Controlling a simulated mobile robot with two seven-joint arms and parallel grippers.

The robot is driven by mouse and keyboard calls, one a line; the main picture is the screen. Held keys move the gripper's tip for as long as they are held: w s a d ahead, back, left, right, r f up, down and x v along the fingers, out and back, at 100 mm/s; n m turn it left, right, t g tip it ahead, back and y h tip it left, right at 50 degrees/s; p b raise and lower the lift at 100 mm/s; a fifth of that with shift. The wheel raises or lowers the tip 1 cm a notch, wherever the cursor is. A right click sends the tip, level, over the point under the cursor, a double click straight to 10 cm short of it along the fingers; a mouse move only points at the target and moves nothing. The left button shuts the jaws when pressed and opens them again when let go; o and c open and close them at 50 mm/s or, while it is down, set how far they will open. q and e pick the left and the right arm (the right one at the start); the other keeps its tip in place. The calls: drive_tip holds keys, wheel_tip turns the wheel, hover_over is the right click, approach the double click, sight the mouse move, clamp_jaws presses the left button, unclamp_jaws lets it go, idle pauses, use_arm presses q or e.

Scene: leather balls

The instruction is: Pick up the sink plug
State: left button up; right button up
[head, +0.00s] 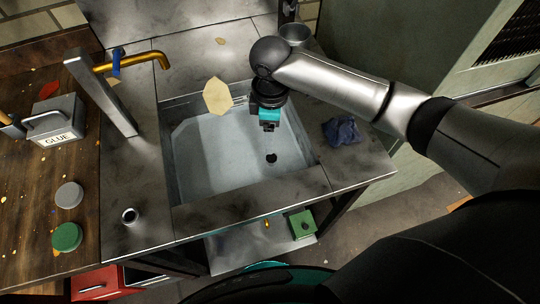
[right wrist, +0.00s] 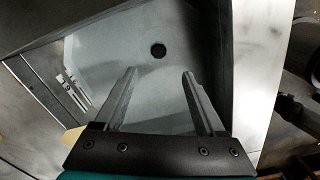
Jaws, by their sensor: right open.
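A small dark round spot (head: 271,158) shows on the floor of the grey metal sink (head: 205,160). It also shows as a black disc in the right wrist view (right wrist: 158,50). I cannot tell whether it is the sink plug or the open drain. My right gripper (head: 268,128) hangs over the sink, above and behind this spot in the head view. In the right wrist view its two fingers (right wrist: 160,73) are apart with nothing between them, and the dark disc lies beyond their tips. My left gripper is not in view.
A brass tap (head: 145,58) stands at the sink's left. A pale yellow flat piece (head: 217,96) is at the back rim. A dark blue cloth (head: 341,131) lies on the right counter. A glue box (head: 55,120) and round lids (head: 67,236) are on the left bench.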

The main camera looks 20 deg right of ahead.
drive_tip(key=b, duration=0.1)
hover_over(271, 157)
wheel_tip(271, 157, down, 6)
drive_tip(key=shift+s+a+r, duration=0.1)
drive_tip(key=shift+s+r, duration=0.05)
drive_tip(key=shift+f, duration=0.4)
drive_tip(key=shift+f+b, duration=0.4)
drive_tip(key=shift+f, duration=0.05)
wheel_tip(271, 157, down, 4)
drive_tip(key=shift+r+b, duration=0.1)
drive_tip(key=shift+b, duration=0.65)
drive_tip(key=shift+f, duration=0.45)
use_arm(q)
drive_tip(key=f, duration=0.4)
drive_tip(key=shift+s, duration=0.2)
use_arm(e)
drive_tip(key=shift+c, duration=0.4)
drive_tip(key=c, duration=0.3)
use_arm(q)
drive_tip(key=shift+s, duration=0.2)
use_arm(e)
clamp_jaws()
